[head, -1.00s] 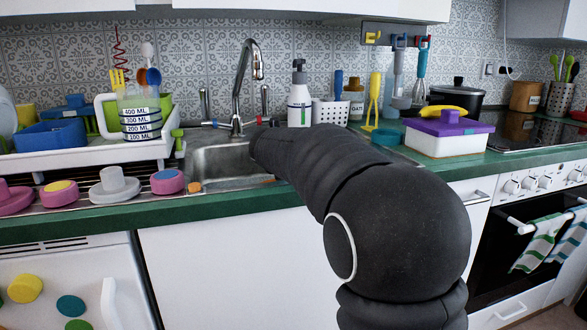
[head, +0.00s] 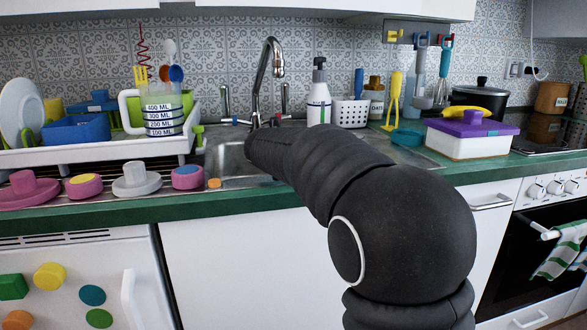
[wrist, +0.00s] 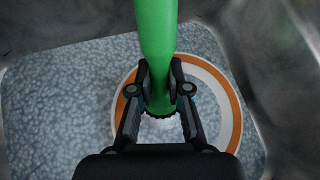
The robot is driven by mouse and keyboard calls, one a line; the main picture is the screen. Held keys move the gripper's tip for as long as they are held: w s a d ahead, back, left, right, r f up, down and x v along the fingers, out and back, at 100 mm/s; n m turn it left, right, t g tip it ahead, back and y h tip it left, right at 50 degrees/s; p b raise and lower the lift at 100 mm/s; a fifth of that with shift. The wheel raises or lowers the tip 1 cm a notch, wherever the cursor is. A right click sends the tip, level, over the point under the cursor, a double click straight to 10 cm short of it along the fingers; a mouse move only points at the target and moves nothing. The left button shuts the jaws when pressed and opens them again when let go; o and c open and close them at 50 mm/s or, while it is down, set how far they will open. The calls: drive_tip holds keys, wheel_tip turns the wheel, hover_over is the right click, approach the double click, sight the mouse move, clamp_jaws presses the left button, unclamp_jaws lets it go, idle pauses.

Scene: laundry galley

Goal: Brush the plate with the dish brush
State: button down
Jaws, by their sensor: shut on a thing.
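The dish brush (wrist: 157,40) has a green handle and pale bristles, partly hidden by my fingers. My gripper (wrist: 160,85) is shut on the handle. The plate (wrist: 235,112), white with an orange rim, lies on the speckled grey-blue floor of the sink in the wrist view. The brush is over the plate; whether the bristles touch it I cannot tell. In the head view my own arm reaches into the sink (head: 226,160) and hides the plate and brush.
The tap (head: 268,85) stands behind the sink. A white dish rack (head: 90,154) is on the left, with several scrubbers in front. A soap bottle (head: 318,95), a white basket (head: 350,112) and a purple-lidded box (head: 470,140) stand to the right.

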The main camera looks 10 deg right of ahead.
drive_tip(key=shift+a, duration=0.85)
drive_tip(key=shift+r, duration=0.1)
drive_tip(key=shift+r, duration=2.9)
wheel_tip(320, 180, up, 3)
